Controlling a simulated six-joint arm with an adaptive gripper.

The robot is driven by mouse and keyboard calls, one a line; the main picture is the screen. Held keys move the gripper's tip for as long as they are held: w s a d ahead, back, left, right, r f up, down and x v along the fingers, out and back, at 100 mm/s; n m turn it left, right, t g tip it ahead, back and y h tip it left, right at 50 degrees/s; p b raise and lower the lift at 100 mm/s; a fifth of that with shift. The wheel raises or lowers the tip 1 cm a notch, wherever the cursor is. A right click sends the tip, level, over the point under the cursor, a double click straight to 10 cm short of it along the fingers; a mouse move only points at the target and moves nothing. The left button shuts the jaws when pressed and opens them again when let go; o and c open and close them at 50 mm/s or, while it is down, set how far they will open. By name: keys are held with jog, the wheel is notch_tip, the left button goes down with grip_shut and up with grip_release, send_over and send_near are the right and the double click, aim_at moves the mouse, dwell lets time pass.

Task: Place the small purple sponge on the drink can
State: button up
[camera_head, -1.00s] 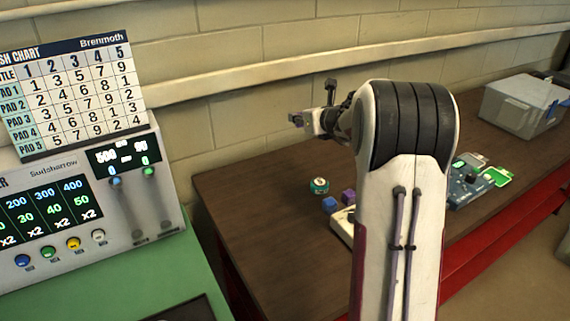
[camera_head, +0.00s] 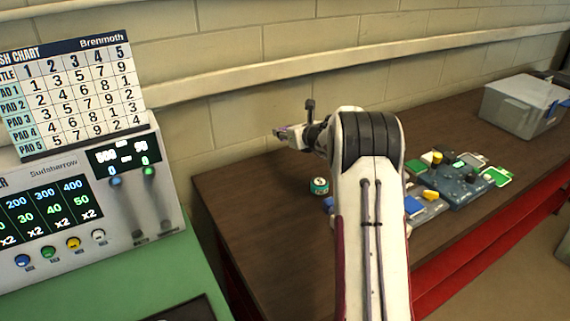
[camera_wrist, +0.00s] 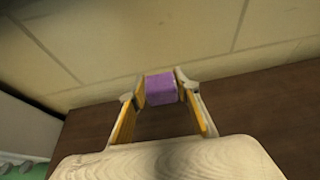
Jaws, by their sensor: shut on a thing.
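A small purple sponge (camera_wrist: 160,89) is between the two fingertips of my gripper (camera_wrist: 156,90) in the wrist view, and the gripper is shut on it. In the head view my gripper (camera_head: 283,133) is up in front of the wall, above the back left of the brown table, with only a trace of purple at its tip. The drink can (camera_head: 319,186), green with a pale top, stands upright on the table. It is below and a little right of the gripper in the picture, apart from it. The can is not seen in the wrist view.
Blue block (camera_head: 328,204) beside the can, partly behind my arm. Right of my arm lie a blue-and-yellow group (camera_head: 425,207) and a dark blue device (camera_head: 452,185). A grey box (camera_head: 520,106) stands at the back right. The table's left part (camera_head: 240,190) is clear.

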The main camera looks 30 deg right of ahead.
send_over(286, 164)
jog(key=shift+w+f, duration=0.15)
jog(key=shift+f, duration=2.4)
jog(key=shift+f, duration=2.3)
jog(key=shift+f, duration=0.2)
jog(key=o, duration=0.8)
jog(key=shift+r, duration=0.1)
jog(key=shift+d+v, duration=0.2)
jog(key=shift+v, duration=3.65)
